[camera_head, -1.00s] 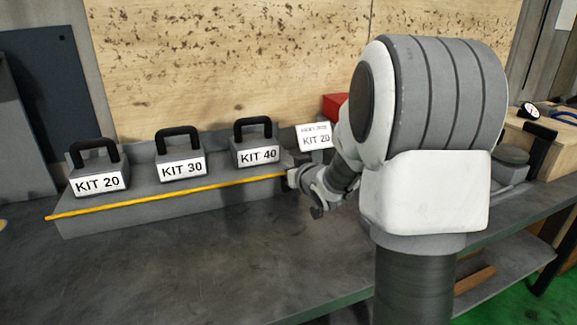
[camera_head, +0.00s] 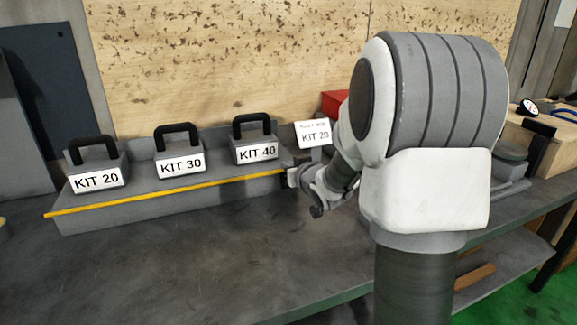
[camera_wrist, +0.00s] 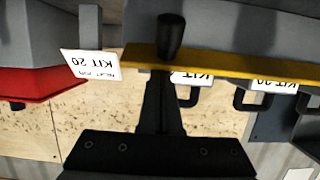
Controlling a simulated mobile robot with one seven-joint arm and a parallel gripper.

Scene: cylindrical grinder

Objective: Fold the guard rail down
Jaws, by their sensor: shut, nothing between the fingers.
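The guard rail is a thin yellow bar (camera_head: 165,195) along the front edge of a grey step-shaped stand. It looks raised along the front of the kits. In the wrist view, which is upside down, the yellow rail (camera_wrist: 235,64) crosses the upper part, with a black knob (camera_wrist: 170,36) at its end. My gripper (camera_wrist: 160,88) is shut and empty, its dark fingers reaching to the rail's edge near the knob. Whether they touch it is unclear. In the head view my gripper (camera_head: 288,180) is at the rail's right end, partly hidden by my arm.
Boxes labelled KIT 20 (camera_head: 97,178), KIT 30 (camera_head: 180,166) and KIT 40 (camera_head: 256,152) stand behind the rail. A KIT 20 sign (camera_head: 314,135) stands to their right, near a red box (camera_head: 334,102). The bench top (camera_head: 200,265) in front is clear.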

